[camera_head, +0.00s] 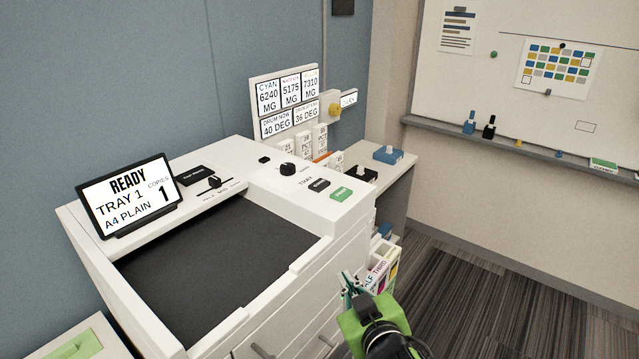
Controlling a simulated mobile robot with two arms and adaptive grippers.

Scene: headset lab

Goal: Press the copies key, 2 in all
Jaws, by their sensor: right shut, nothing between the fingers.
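The copier's screen (128,195) reads READY, TRAY 1, A4 PLAIN, and COPIES 1. On the right of the copier's top panel are a dark key (319,185) and a green key (341,194). Their labels are too small to read, so I cannot tell which one is the copies key. My right gripper (347,280) is shut and empty, in front of the copier's right side, below and apart from the keys. My left gripper is not in view.
A black knob (288,169) and a slider (214,182) are on the same panel. A side table (398,172) with a blue box (388,154) stands behind the copier. Cartons (384,258) stand near my right gripper. Open floor (480,300) lies to the right.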

